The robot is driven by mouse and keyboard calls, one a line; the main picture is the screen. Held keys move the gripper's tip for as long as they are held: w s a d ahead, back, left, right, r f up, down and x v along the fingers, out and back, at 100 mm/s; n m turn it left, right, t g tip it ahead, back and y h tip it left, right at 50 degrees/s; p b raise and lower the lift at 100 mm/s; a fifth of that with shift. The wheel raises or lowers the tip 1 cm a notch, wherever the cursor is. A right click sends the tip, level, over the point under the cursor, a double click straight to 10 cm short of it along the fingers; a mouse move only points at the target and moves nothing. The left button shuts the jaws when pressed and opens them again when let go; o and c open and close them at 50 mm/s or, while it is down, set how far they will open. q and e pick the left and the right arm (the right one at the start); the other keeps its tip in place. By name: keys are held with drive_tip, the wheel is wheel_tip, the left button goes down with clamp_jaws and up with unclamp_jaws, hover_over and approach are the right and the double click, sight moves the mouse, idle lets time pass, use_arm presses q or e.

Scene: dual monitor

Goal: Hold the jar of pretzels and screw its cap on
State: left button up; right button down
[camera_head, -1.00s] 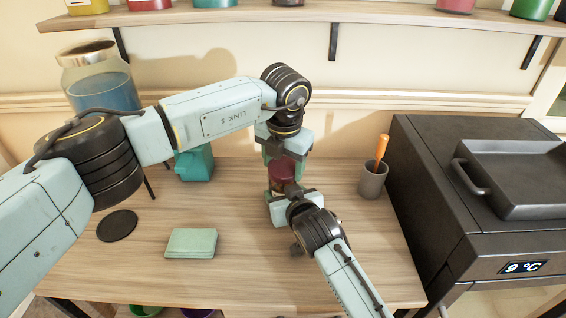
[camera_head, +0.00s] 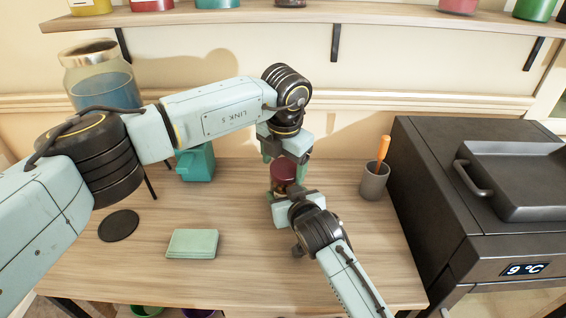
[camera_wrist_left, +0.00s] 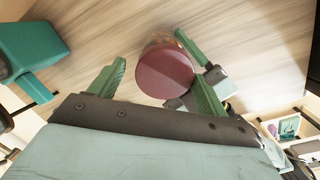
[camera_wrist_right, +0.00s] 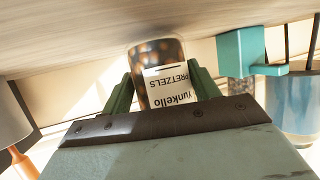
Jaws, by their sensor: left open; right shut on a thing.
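The pretzel jar (camera_wrist_right: 165,88) is clear, with brown pretzels and a white label. In the right wrist view it sits between the fingers of my right gripper (camera_wrist_right: 161,80), which is shut on it. The dark red cap (camera_head: 285,171) is on top of the jar in the head view, and my right gripper (camera_head: 291,196) is at the jar below it. My left gripper (camera_head: 284,153) is open just above the cap. In the left wrist view the round cap (camera_wrist_left: 165,73) shows between the spread green fingers. How tightly the cap sits cannot be told.
A grey cup (camera_head: 373,182) with an orange-handled tool stands to the right, beside a dark appliance (camera_head: 440,190). A teal object (camera_head: 196,163), a dark disc (camera_head: 118,226) and a pale green stack (camera_head: 192,243) lie left. A large jar (camera_head: 100,80) stands behind. The table's front is mostly clear.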

use_arm(q)
drive_tip(key=shift+s+d, duration=0.25)
drive_tip(key=shift+d, duration=0.1)
use_arm(e)
drive_tip(key=shift+a+r, duration=0.15)
use_arm(q)
drive_tip(key=r, duration=0.4)
drive_tip(key=shift+s+r, duration=0.25)
drive_tip(key=shift+s, duration=0.05)
drive_tip(key=shift+a, duration=0.1)
drive_tip(key=shift+w, duration=0.1)
drive_tip(key=shift+c, duration=0.5)
drive_tip(key=shift+s+r+n, duration=0.15)
drive_tip(key=shift+r+n, duration=0.65)
drive_tip(key=shift+r, duration=0.05)
drive_tip(key=shift+s+r+n, duration=0.1)
drive_tip(key=shift+r+n, duration=0.7)
drive_tip(key=shift+r, duration=0.05)
drive_tip(key=shift+w+a+f, duration=0.1)
drive_tip(key=shift+w+f, duration=0.1)
drive_tip(key=shift+f, duration=1.15)
drive_tip(key=shift+w+d+f, duration=0.1)
drive_tip(key=shift+w+f, duration=0.1)
drive_tip(key=shift+f, duration=1.1)
drive_tip(key=shift+w+a+f, duration=0.1)
drive_tip(key=shift+w+f, duration=0.1)
drive_tip(key=shift+f, duration=1.15)
